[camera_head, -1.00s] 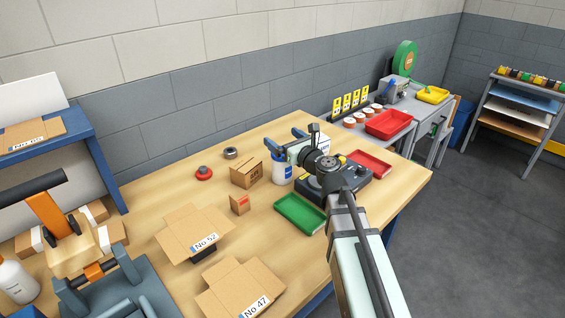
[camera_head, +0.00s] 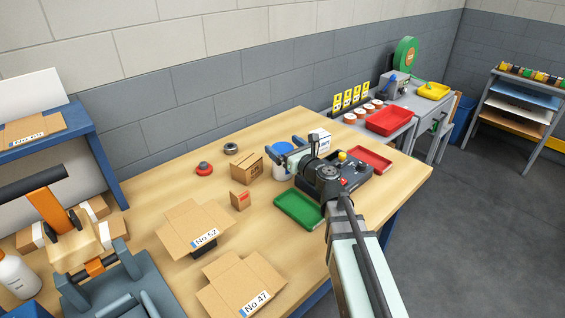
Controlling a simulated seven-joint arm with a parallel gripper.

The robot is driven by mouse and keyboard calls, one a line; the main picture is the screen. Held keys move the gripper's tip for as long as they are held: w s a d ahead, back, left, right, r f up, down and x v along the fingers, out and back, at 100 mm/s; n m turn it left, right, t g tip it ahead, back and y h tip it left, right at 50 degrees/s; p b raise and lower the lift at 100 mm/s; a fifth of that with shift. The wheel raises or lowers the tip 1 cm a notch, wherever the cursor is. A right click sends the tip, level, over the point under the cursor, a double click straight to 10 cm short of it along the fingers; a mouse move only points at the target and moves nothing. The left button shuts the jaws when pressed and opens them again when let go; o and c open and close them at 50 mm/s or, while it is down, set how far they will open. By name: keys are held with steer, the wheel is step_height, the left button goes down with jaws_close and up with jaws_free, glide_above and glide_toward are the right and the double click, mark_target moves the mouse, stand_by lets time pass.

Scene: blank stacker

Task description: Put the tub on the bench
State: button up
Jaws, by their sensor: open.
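The tub (camera_head: 281,172) looks like a white round container with blue on its top. It stands upright on the wooden workbench (camera_head: 262,225), towards the back right. My gripper (camera_head: 284,146) is open, with blue fingers spread at the tub's top. From this view I cannot tell whether the fingers are around the tub or above and in front of it. My gripper's body hides part of the tub's right side. No contact can be made out.
A cardboard box (camera_head: 247,168) stands left of the tub. A grey side bench (camera_head: 398,137) carries a red bin (camera_head: 388,121). The wood at front right is clear.

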steer(key=f, duration=0.1)
steer(key=w+a+f, duration=0.1)
steer(key=shift+w+f, duration=0.3)
steer(key=shift+f, duration=0.1)
steer(key=shift+w+a, duration=0.4)
steer(key=shift+w, duration=0.05)
steer(key=shift+c, duration=0.5)
steer(key=c, duration=1.1)
steer(key=shift+r, duration=0.1)
